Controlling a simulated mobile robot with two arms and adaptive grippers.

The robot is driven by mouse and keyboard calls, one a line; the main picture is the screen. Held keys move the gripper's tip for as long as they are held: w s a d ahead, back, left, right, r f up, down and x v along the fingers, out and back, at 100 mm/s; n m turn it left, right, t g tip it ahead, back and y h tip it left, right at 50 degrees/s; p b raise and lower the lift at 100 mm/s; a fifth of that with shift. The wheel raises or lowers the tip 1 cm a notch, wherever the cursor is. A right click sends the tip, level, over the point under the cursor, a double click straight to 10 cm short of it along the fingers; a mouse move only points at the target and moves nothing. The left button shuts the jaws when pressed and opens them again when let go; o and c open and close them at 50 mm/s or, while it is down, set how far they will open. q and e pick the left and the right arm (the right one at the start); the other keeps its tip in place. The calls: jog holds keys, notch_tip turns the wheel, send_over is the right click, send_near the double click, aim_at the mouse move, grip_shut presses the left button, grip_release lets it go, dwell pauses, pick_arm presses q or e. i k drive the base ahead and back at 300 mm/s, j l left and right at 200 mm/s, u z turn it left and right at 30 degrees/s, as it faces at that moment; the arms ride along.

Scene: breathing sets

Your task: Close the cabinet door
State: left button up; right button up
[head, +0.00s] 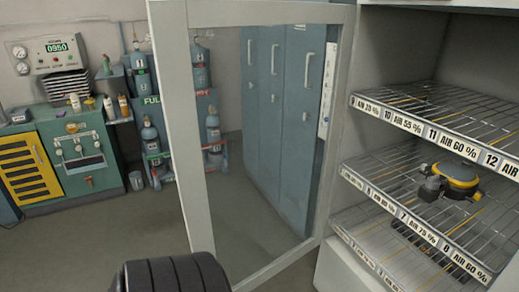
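The cabinet door (174,101) stands open, swung out toward me and to the left of the cabinet. It has a pale grey frame around a clear pane, and blue lockers show through it. Its hinge side meets the cabinet (394,48) near the middle right, and the cabinet's wire shelves are exposed. A black ribbed part, which looks like part of my own body, shows at the bottom edge, in front of the door's lower left corner. I cannot tell whether it touches the door. Neither gripper can be made out in this view.
A yellow and grey device (457,177) sits on the middle shelf (404,208), inside the shelf's front edge. A green workbench (105,141) and a rack of cylinders (211,131) stand by the back wall. The floor (115,240) left of the door looks clear.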

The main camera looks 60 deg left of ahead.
aim_at(170, 21)
jog(key=j, duration=1.05)
jog(key=k+j, duration=0.1)
jog(key=j, duration=0.95)
jog(key=k+j, duration=0.1)
jog(key=j, duration=1)
